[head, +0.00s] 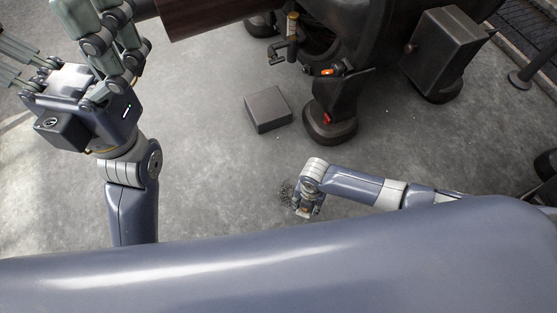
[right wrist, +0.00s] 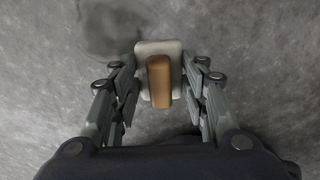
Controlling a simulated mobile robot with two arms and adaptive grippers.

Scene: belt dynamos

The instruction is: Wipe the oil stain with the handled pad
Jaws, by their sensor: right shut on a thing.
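The handled pad (right wrist: 173,47) is a pale rounded rectangle with a brown wooden handle (right wrist: 159,82) on top. In the right wrist view it sits between the fingers of my right gripper (right wrist: 160,78), which is shut on it. In the head view my right gripper (head: 306,211) is low over the floor and largely hides the pad. The oil stain (right wrist: 112,32) is a dark patch on the concrete, just beyond the pad to the upper left. It also shows in the head view as a dark patch (head: 286,190) beside the gripper. My left gripper (head: 62,35) is raised, open and empty.
A dark machine (head: 345,95) on round feet stands at the back, with a dark box (head: 444,54) at its right. A low grey block (head: 267,109) lies on the floor before it. The concrete floor (head: 205,185) left of the stain is clear.

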